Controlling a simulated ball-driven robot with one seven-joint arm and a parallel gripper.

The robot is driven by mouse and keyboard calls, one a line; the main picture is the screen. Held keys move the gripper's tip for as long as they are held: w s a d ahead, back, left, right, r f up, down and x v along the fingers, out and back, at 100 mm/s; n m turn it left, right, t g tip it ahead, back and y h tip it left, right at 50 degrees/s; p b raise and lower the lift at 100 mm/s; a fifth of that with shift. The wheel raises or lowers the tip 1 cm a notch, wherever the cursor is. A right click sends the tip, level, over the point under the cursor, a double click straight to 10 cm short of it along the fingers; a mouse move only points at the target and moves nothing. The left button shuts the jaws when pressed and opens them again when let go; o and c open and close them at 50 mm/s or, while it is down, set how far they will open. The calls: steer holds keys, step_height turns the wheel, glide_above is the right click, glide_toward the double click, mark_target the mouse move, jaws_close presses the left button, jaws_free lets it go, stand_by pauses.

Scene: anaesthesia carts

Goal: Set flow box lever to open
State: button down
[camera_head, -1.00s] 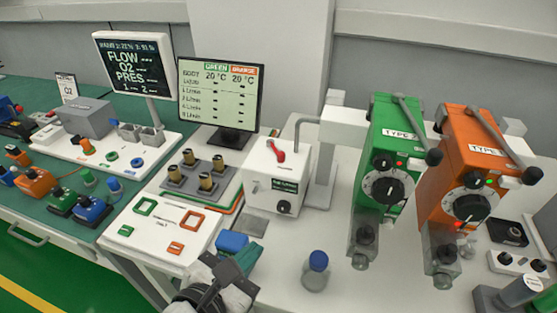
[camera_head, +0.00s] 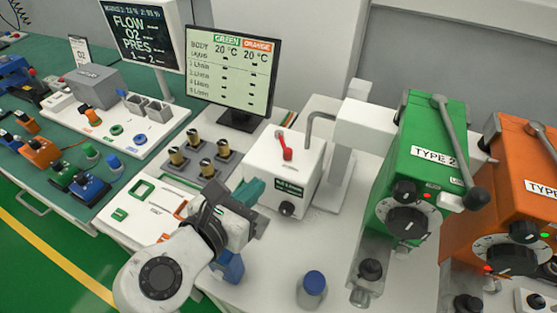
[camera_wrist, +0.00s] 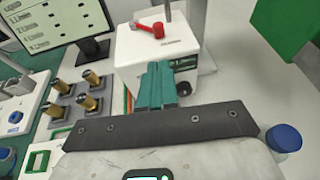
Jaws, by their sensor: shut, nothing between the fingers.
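The flow box is a white box (camera_head: 268,172) standing on the white bench in the middle of the head view. On its top is a red lever (camera_head: 286,147); its front has a dark label and a black knob (camera_head: 286,208). In the wrist view the box (camera_wrist: 135,58) is straight ahead, and the red lever (camera_wrist: 146,30) points to the left. My gripper (camera_head: 257,184) has teal fingers pressed together with nothing between them. The fingertips (camera_wrist: 160,70) are in front of the box and lower than the lever, apart from the lever. They hide part of the box's front.
A green vaporizer (camera_head: 425,160) and an orange one (camera_head: 500,205) stand to the right. A bent grey pipe and white post (camera_head: 340,170) are just right of the box. A blue-capped bottle (camera_head: 313,288) stands in front. A monitor (camera_head: 233,75) and brass pegs (camera_head: 195,150) are to the left.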

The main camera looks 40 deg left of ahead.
mark_target(291, 172)
steer(key=x, duration=0.6)
steer(key=r+x, duration=0.1)
steer(key=x, duration=0.1)
steer(key=shift+w+a, duration=0.1)
steer(key=shift+w, duration=0.5)
steer(key=p, duration=0.3)
steer(key=shift+w+d+r+n+y, duration=0.25)
steer(key=shift+d+r+n+y, duration=0.05)
steer(key=shift+d+r+y, duration=0.1)
steer(key=shift+w+d+n+p, duration=0.2)
steer(key=shift+d+n+p, duration=0.1)
steer(key=shift+p, duration=0.95)
steer(key=shift+w+d+f+y+p, duration=0.15)
steer(key=shift+w+d+y+p, duration=0.25)
steer(key=shift+p, duration=0.85)
steer(key=shift+w+d+f, duration=0.1)
steer(key=shift+w+f, duration=0.15)
steer(key=shift+s, duration=0.1)
steer(key=shift+s+a, duration=0.4)
steer(key=shift+a, duration=0.25)
